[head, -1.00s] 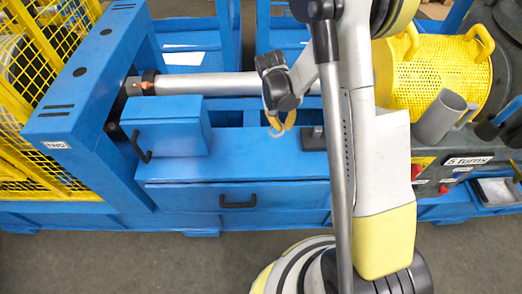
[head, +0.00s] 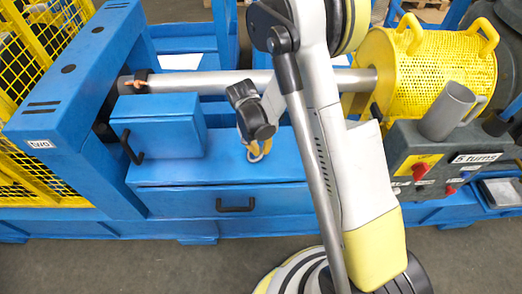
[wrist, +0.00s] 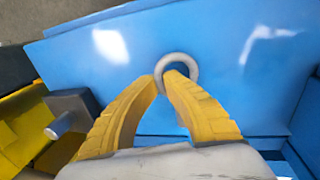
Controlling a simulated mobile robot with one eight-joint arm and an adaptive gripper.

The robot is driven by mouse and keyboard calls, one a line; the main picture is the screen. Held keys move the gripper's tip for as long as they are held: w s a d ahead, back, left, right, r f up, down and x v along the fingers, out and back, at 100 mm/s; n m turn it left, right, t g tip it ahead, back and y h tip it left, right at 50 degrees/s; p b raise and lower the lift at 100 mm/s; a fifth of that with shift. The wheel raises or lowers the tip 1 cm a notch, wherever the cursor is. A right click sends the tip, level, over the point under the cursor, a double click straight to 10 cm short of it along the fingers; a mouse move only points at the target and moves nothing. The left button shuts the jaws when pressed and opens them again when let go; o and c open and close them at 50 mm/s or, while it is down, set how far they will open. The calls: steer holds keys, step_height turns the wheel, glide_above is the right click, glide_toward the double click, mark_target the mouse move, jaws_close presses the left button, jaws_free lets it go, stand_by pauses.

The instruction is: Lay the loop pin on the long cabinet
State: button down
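The loop pin is a pale grey ring with a short shank; its ring (wrist: 192,64) shows at my fingertips in the wrist view. My gripper (wrist: 167,80) has two yellow fingers closed on the pin, with the ring sticking out past the tips. In the head view my gripper (head: 256,155) hangs over the top of the long cabinet (head: 180,203), a low blue box with a dark drawer handle. The blue cabinet top (wrist: 230,100) lies beneath the ring in the wrist view. I cannot tell whether the pin touches it. The shank is partly hidden between the fingers.
A smaller blue box (head: 165,138) with a black handle stands at the cabinet's left. A grey shaft (head: 220,82) runs behind. A dark block with a metal peg (wrist: 68,118) sits beside my left finger. A yellow mesh drum (head: 430,70) and control box (head: 440,155) are at right.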

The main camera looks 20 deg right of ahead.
steer(key=shift+f, duration=0.1)
steer(key=c, duration=1.6)
jaws_free()
steer(key=s+a+r+n+t+y+p, duration=0.1)
steer(key=s+r+t+p, duration=0.15)
steer(key=r, duration=1.05)
steer(key=s+r+t+p, duration=0.1)
steer(key=s+r+p, duration=0.15)
steer(key=r, duration=0.95)
steer(key=s+r+t, duration=0.1)
steer(key=s+r, duration=0.1)
steer(key=s, duration=0.1)
steer(key=s+r+n+t, duration=0.1)
steer(key=s+r+t, duration=0.1)
steer(key=s, duration=0.2)
steer(key=s+r+n+t+y, duration=0.1)
steer(key=s+r, duration=0.2)
steer(key=s, duration=0.1)
steer(key=shift+r, duration=0.1)
